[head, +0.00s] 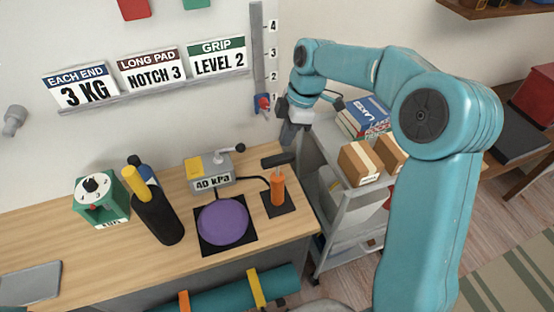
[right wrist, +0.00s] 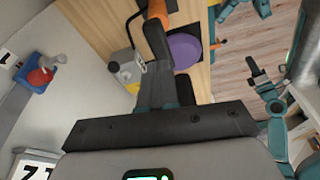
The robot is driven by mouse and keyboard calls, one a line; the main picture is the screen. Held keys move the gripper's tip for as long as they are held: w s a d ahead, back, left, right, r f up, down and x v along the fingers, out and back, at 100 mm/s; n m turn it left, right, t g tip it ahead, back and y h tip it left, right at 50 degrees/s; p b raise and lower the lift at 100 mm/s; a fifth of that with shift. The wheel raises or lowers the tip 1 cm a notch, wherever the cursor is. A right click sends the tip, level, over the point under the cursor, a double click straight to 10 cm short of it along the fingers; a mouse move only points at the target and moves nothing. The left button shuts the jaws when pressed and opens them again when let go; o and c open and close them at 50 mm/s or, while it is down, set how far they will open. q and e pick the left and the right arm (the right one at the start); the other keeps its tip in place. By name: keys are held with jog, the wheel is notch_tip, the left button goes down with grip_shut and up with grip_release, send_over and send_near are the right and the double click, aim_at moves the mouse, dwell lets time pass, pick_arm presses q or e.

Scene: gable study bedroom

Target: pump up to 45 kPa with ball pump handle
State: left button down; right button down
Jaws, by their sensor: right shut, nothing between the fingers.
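The ball pump (head: 278,191) stands upright near the right end of the desk, with an orange body, a black base and a dark T-shaped handle (head: 277,160) on top. The handle sits clear above the body. A grey gauge box (head: 209,171) reads 40 kPa. A flattened purple ball (head: 222,222) lies on a black mat and also shows in the right wrist view (right wrist: 185,51). My right gripper (head: 290,140) is shut and empty, just above the handle's right end; contact cannot be told. What looks like my left gripper (right wrist: 258,76) shows small in the right wrist view.
A green dial box (head: 100,198) and a black holder (head: 157,216) with a yellow-topped item stand left on the desk. A grey cart (head: 345,150) with boxes stands to the right. A red and blue slider (head: 263,104) is on the wall scale close behind my right gripper.

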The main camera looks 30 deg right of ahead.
aim_at(279, 157)
jog(key=b+x, duration=0.2)
jog(key=x, duration=0.1)
jog(key=shift+s+f, duration=0.1)
jog(key=shift+f, duration=0.25)
jog(key=shift+a+f+b, duration=0.1)
jog(key=shift+f+b, duration=0.15)
jog(key=shift+b, duration=0.1)
jog(key=shift+w+f, duration=0.1)
jog(key=shift+w, duration=0.1)
jog(key=shift+s, duration=0.15)
